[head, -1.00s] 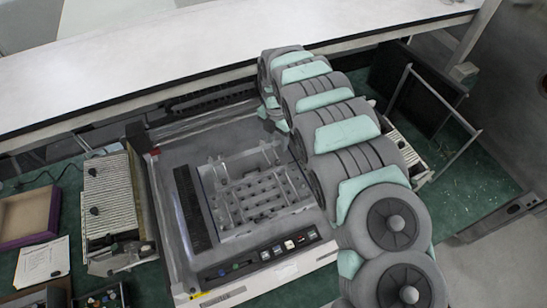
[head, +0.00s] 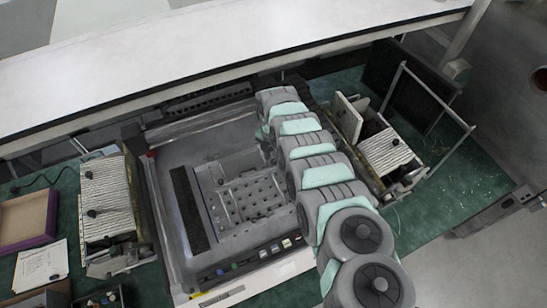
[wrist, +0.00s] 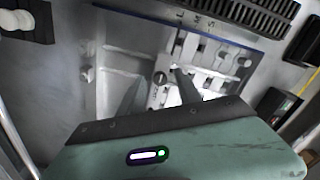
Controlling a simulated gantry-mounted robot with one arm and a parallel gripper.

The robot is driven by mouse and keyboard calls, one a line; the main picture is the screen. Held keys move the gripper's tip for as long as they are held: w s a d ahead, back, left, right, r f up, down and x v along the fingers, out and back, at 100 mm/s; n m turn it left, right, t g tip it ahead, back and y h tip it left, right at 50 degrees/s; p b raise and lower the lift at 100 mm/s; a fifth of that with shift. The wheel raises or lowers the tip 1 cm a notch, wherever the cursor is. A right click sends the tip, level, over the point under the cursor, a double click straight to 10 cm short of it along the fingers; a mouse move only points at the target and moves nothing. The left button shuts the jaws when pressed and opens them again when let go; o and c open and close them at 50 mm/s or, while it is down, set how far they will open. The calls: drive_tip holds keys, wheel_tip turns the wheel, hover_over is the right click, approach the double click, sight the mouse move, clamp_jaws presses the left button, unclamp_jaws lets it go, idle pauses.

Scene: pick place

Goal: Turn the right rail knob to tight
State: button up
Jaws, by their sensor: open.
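In the wrist view a small dark round knob (wrist: 160,78) with a lighter mark across it sits on a pale bracket over the bright plate. I cannot tell for sure that it is the right rail knob, or which way it is turned. My gripper (wrist: 159,86) is open, with its two dark fingers pointing at this area, one to each side of the knob. I cannot tell whether they touch it. In the head view my arm hides the gripper and the right side of the machine bay. The perforated plate (head: 243,197) shows left of the arm.
A dark slotted strip (head: 190,210) runs along the bay's left side, and a button panel (head: 255,255) along its front. Ribbed units stand left (head: 107,195) and right (head: 385,153) of the machine. A white shelf (head: 230,45) overhangs the back. A pale peg (wrist: 86,75) sticks out at left.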

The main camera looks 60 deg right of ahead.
drive_tip(key=shift+f, duration=0.1)
drive_tip(key=shift+c, duration=0.2)
clamp_jaws()
idle(0.5)
